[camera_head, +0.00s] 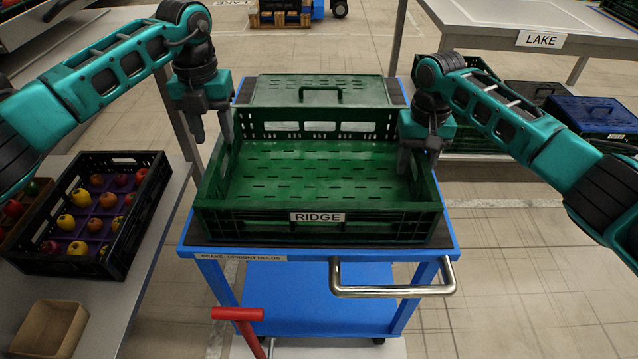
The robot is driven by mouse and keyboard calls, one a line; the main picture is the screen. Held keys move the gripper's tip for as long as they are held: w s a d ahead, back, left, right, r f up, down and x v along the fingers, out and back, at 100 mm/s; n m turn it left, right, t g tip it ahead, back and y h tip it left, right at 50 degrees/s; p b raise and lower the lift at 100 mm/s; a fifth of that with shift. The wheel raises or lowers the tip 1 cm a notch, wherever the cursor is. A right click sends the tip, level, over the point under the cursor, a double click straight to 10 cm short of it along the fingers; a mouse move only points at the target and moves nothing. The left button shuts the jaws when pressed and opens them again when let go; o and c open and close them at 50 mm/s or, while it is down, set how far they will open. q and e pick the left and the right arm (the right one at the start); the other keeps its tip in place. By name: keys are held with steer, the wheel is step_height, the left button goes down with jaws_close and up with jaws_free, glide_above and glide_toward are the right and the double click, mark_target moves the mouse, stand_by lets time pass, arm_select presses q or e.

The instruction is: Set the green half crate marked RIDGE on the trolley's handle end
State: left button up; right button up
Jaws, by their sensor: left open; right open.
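The green half crate marked RIDGE (318,217) is empty and sits level on the near, handle end of the blue trolley (300,254). The trolley's bent metal handle (395,291) sticks out below the crate's front right. My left gripper (213,138) is open, with its fingers around the top of the crate's left wall. My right gripper (418,160) is open at the crate's right wall. Whether its fingers touch the wall cannot be told.
A lidded green crate (319,91) stands behind on the trolley. A black crate of fruit (118,235) and a cardboard box (48,330) are on the left table. A red lever (238,314) rises in front. A table labelled LAKE (540,40) and lidded crates (597,114) are at right.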

arm_select(q)
step_height(320, 180, up, 4)
steer(key=shift+r, duration=0.1)
arm_select(e)
steer(key=shift+r, duration=0.1)
step_height(320, 180, up, 12)
steer(key=shift+f, duration=0.1)
stand_by(0.6)
